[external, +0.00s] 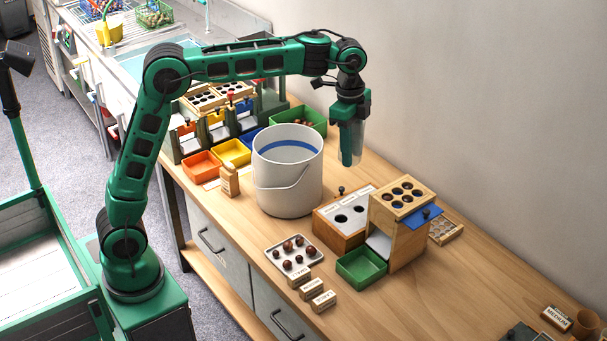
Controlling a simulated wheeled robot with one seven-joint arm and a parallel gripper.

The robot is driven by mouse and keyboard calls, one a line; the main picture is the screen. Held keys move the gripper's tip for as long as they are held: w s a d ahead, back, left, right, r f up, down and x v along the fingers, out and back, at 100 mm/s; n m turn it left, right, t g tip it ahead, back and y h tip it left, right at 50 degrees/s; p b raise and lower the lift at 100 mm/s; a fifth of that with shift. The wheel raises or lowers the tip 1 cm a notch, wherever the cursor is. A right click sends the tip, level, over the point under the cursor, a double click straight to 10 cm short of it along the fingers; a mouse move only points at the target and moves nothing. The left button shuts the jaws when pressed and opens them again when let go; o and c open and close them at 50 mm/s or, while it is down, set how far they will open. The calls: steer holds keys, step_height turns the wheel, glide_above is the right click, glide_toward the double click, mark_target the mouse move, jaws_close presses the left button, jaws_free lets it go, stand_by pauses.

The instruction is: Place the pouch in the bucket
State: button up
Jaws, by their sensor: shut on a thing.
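The white bucket (287,190) stands upright on the wooden bench, with a blue band showing inside its rim and its handle hanging down the front. My gripper (351,150) points down in the air to the right of the bucket and appears a little behind it. It is shut on a pale, see-through pouch (359,140), which hangs along the green fingers and is partly hidden by them. The pouch is apart from the bucket and outside its opening. What is in the pouch is too small to tell.
A wooden sorter box (399,230) and a green tray (361,267) stand right of the bucket. A tray of chestnuts (294,255) lies in front. Orange (201,166) and yellow trays (232,153) stand left, a green bin (306,118) behind. The right bench is mostly clear.

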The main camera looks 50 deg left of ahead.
steer(key=w+a+m, duration=0.2)
steer(key=a, duration=1.2)
steer(key=w+a+m, duration=0.2)
steer(key=a, duration=1.2)
steer(key=f, duration=3.6)
steer(key=shift+d, duration=0.35)
steer(key=o, duration=1.1)
steer(key=shift+f, duration=0.1)
steer(key=r, duration=0.4)
steer(key=a+r, duration=0.1)
steer(key=r, duration=0.7)
steer(key=shift+a+r, duration=0.1)
steer(key=shift+a, duration=0.15)
